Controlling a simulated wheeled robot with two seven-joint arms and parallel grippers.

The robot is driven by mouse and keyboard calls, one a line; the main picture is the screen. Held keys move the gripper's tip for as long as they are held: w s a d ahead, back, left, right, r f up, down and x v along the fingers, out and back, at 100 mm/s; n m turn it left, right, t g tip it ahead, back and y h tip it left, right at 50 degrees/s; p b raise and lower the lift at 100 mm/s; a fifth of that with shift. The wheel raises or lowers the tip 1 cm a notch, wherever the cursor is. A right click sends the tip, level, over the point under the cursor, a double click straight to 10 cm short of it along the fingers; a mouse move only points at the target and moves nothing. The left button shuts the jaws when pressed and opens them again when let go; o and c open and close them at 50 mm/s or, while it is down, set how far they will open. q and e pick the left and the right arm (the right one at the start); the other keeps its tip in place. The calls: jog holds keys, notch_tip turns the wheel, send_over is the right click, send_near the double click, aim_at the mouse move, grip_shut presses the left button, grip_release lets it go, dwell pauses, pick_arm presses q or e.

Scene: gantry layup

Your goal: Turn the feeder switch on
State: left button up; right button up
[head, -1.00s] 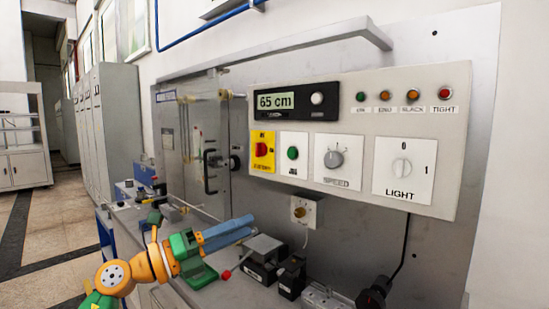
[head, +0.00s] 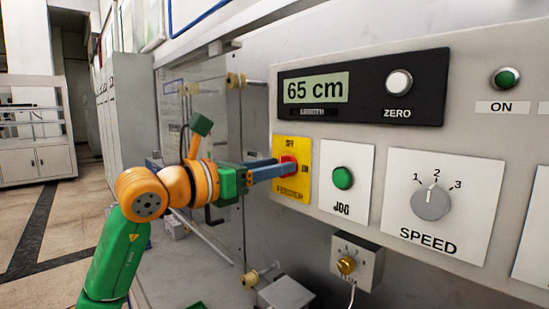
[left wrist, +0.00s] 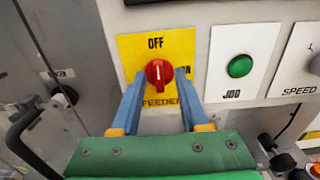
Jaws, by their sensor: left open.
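The feeder switch is a red rotary knob (left wrist: 159,72) on a yellow plate (left wrist: 182,44) marked OFF at the top and ON at the right. In the left wrist view its white mark points up at OFF. In the head view the yellow plate (head: 292,197) is at the left end of the control panel, with the red knob (head: 288,165) partly hidden. My left gripper (head: 283,169) is open at the plate. In the left wrist view its blue fingers (left wrist: 159,78) stand either side of the knob; I cannot tell if they touch it.
The green JOG button (head: 343,178) and the SPEED dial (head: 431,203) are right of the feeder plate. A small box with a brass knob (head: 346,265) hangs below the panel. A black door handle (left wrist: 24,130) is to the left.

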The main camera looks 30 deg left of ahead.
pick_arm(q)
jog(key=shift+w+a+f, duration=0.1)
jog(key=shift+w+f, duration=0.05)
jog(key=shift+w, duration=0.1)
jog(key=shift+s, duration=0.15)
grip_shut()
jog(key=shift+m, duration=0.3)
jog(key=m+p, duration=0.1)
jog(key=m, duration=0.7)
jog(key=m+p, duration=0.1)
jog(key=m, duration=0.8)
jog(key=shift+s+d, duration=0.1)
jog(key=shift+d, duration=0.1)
jog(key=shift+m, duration=0.3)
grip_release()
jog(key=shift+f, duration=0.1)
